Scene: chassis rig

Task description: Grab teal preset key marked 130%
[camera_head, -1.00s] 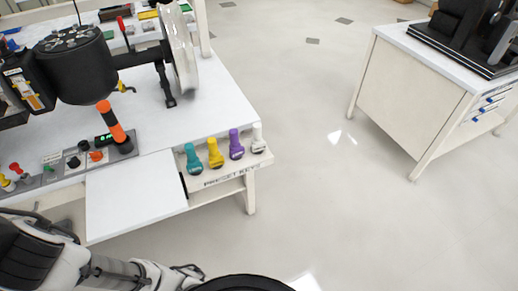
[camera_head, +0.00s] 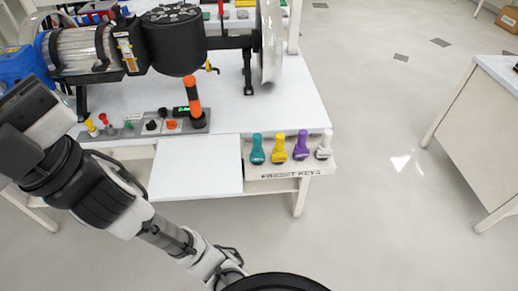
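The teal preset key (camera_head: 257,149) stands first from the left in a row on the white shelf marked PRESET KEYS (camera_head: 291,173), at the bench's front right. A yellow key (camera_head: 279,149), a purple key (camera_head: 302,146) and a white key (camera_head: 324,146) stand to its right. The 130% marking is too small to read. My arm crosses the lower left of the view, apart from the keys. I cannot make out my gripper's fingers in this view.
A white panel (camera_head: 197,167) juts out left of the keys. Behind stand an orange-topped post (camera_head: 194,98), a control strip (camera_head: 150,126) and a black machine with a wheel (camera_head: 268,45). Open floor lies in front and right, with a cabinet (camera_head: 480,140) at the far right.

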